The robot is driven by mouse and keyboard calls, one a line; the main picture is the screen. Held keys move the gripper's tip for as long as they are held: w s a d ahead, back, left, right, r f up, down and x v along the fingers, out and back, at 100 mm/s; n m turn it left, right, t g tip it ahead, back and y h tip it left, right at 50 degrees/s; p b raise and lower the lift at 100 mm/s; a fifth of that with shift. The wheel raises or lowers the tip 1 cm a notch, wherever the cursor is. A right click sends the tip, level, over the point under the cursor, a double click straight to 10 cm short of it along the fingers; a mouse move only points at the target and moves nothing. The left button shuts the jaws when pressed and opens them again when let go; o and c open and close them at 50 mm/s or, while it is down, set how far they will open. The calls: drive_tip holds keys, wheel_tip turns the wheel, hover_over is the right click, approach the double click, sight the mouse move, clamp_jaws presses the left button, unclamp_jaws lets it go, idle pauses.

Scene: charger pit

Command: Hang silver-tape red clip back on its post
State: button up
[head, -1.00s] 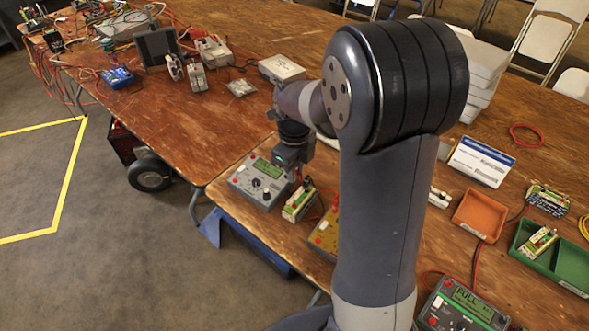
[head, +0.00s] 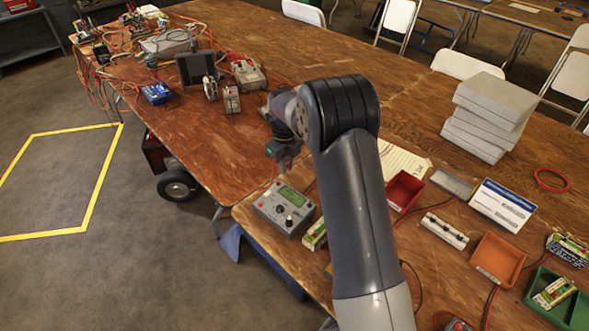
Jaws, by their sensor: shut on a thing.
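My gripper (head: 283,166) points down just above the far edge of a grey charger (head: 284,208) with a green display and a dial. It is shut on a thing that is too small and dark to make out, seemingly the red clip. A thin red lead shows just left of the fingers. The silver tape cannot be made out, and I cannot pick out the clip's post. A white and green battery pack (head: 315,234) stands right of the charger, partly hidden by my arm.
A red bin (head: 404,190), an orange tray (head: 497,260) and a green tray (head: 543,285) lie to the right. Grey boxes (head: 488,115) are stacked behind. A dark panel (head: 197,68) and other devices stand farther left. The wood between them and my gripper is mostly clear.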

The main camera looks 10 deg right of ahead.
drive_tip(key=shift+w+a+f+p, duration=0.2)
drive_tip(key=shift+w+a+f, duration=0.1)
drive_tip(key=shift+w, duration=0.55)
drive_tip(key=shift+w+a+f+p, duration=0.2)
drive_tip(key=shift+w+a, duration=0.15)
drive_tip(key=shift+w, duration=0.55)
drive_tip(key=shift+w+a+f+p, duration=0.15)
drive_tip(key=shift+w+a+f, duration=0.15)
drive_tip(key=shift+w, duration=0.55)
drive_tip(key=shift+f+b, duration=2.25)
drive_tip(key=shift+f, duration=1.25)
drive_tip(key=shift+f+b, duration=0.2)
drive_tip(key=shift+b, duration=0.15)
drive_tip(key=o, duration=0.8)
drive_tip(key=shift+o, duration=0.5)
